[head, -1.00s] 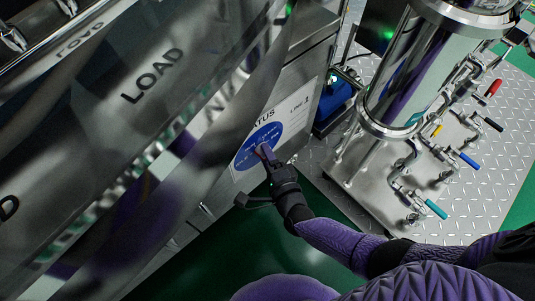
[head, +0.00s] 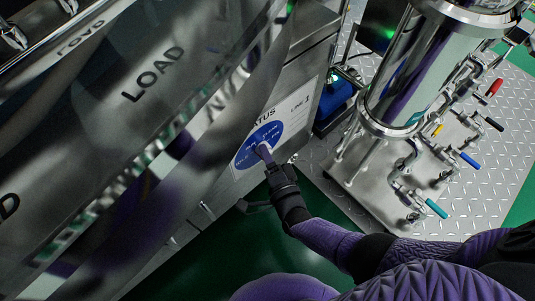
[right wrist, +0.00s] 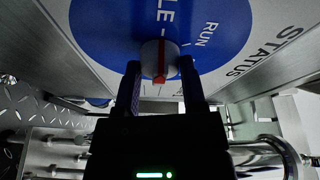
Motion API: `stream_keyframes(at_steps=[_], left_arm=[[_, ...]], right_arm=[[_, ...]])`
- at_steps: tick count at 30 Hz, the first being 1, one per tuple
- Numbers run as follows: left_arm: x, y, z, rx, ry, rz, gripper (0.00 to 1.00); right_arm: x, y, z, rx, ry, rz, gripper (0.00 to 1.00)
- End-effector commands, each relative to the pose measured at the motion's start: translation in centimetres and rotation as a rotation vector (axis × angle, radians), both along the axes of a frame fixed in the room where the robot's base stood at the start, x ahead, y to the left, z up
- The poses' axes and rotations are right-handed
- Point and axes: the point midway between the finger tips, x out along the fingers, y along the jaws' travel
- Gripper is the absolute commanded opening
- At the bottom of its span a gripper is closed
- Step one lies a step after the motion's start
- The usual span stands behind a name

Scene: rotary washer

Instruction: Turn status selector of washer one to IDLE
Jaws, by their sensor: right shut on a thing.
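The status selector is a small pale knob with a red stripe (right wrist: 160,60), set on a round blue dial (right wrist: 112,30) on a white label marked STATUS. My right gripper (right wrist: 160,78) is shut on the knob, one dark finger on each side. In the right wrist view the red stripe runs nearly upright, in line with a white dash and a word ending in "LE". RUN is printed to the right of it. In the head view the blue dial (head: 247,152) is on the steel front panel, and my right gripper (head: 264,150) reaches it from below. My left gripper is not in view.
The steel washer drum with LOAD lettering (head: 152,74) fills the left. A shiny cylinder (head: 400,85) with pipes and coloured valve handles stands on a tread-plate base (head: 497,168) at right. A blue unit (head: 335,98) sits beside the panel. The green floor below is clear.

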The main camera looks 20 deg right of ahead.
Motion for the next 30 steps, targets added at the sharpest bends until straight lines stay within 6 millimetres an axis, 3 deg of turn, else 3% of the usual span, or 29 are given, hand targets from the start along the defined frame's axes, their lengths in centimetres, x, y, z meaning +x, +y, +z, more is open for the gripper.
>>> stream_keyframes(at_steps=[4, 5, 9, 19, 30], left_arm=[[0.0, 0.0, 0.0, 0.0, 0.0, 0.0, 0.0], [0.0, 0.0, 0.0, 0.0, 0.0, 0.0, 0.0], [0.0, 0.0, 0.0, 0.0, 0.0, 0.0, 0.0], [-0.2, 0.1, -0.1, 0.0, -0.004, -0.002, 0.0], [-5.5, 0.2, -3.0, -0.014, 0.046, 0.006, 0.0]], right_arm=[[-0.1, 0.0, -0.2, -0.002, 0.006, 0.002, 0.0], [-0.1, 0.0, -0.2, -0.002, 0.006, 0.002, 0.57], [-0.1, 0.0, -0.1, -0.001, 0.004, 0.001, 0.87], [-0.7, 0.0, 0.1, 0.0, 0.002, 0.001, 0.88], [-8.8, -0.1, 0.0, -0.001, 0.004, 0.001, 0.88]])
